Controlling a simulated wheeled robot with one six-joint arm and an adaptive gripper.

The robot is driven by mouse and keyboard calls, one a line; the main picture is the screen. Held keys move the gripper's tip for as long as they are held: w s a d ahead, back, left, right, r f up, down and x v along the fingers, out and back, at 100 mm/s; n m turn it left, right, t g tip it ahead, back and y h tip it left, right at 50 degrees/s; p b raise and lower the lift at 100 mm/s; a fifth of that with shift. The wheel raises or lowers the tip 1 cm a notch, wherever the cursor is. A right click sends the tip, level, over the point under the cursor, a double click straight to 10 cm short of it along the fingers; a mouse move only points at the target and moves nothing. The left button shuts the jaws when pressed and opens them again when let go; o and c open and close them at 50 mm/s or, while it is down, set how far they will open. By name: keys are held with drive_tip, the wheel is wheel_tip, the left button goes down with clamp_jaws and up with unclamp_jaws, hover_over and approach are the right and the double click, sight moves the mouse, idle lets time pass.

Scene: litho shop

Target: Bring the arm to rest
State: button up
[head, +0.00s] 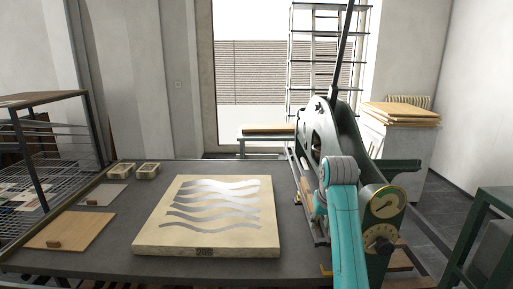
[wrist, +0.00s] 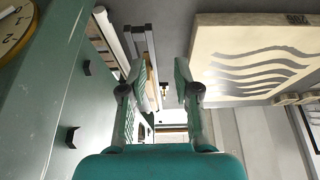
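My gripper (wrist: 160,75) is open in the wrist view. Its two teal fingers stand apart, and nothing is held between them; a rail and a small brass part show beyond the gap. In the head view my teal arm (head: 343,225) rises at the lower right, in front of the green press (head: 325,130). The gripper itself cannot be made out there. In the wrist view a green panel of the press (wrist: 50,110) stands close on the left, and the pale stone (wrist: 215,65) shows at the upper right, apart from the fingers.
The pale stone slab with wavy grey bands (head: 150,240) lies on the dark table (head: 110,255). Two small trays (head: 147,171), a grey plate (head: 103,195) and a wooden board (head: 70,232) lie left of it. A wire rack (head: 45,140) stands far left. A dial (head: 387,203) sits beside my arm.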

drive_tip(key=s+f+t, duration=0.1)
drive_tip(key=s+f, duration=0.3)
drive_tip(key=f, duration=0.7)
drive_tip(key=s+f+t, duration=0.1)
drive_tip(key=s+f, duration=0.3)
drive_tip(key=f, duration=0.8)
drive_tip(key=s+f+t, duration=0.3)
drive_tip(key=s+f, duration=0.8)
drive_tip(key=s, duration=0.5)
drive_tip(key=s+r+t, duration=0.2)
drive_tip(key=s, duration=2)
drive_tip(key=s+r+t, duration=0.3)
drive_tip(key=s+r, duration=1.2)
drive_tip(key=s, duration=0.1)
drive_tip(key=shift+a, duration=0.25)
